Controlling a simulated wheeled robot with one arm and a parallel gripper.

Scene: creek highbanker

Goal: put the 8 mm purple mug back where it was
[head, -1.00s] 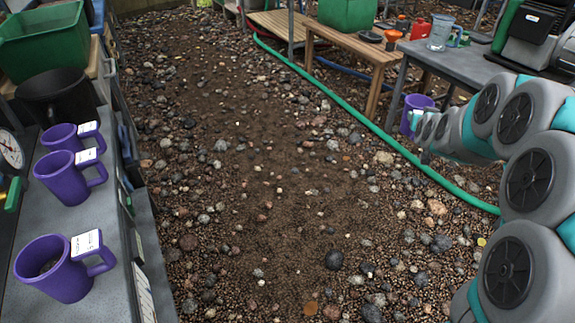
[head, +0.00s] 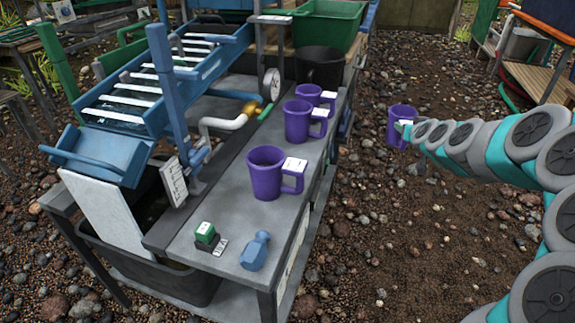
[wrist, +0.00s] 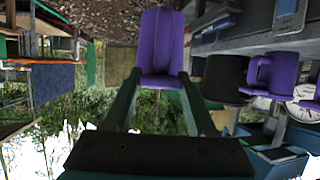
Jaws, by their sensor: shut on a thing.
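My gripper (wrist: 160,78) is shut on a purple mug, which fills the top middle of the wrist view (wrist: 161,42). In the head view this held mug (head: 398,128) is in the air at the end of my arm, right of the bench and about upright. Three similar purple mugs stand in a row on the grey bench top (head: 225,250): a near mug (head: 264,178), a middle mug (head: 297,121) and a far mug (head: 308,94). White tags sit at their handles; the writing is too small to read.
A green block (head: 206,233) on a dark labelled base and a blue bottle-like object (head: 255,252) lie at the bench's near end. A blue sluice frame (head: 160,90), a pipe and a gauge (head: 271,84) line its left. A black bucket (head: 320,66) stands behind the mugs. Gravel lies right.

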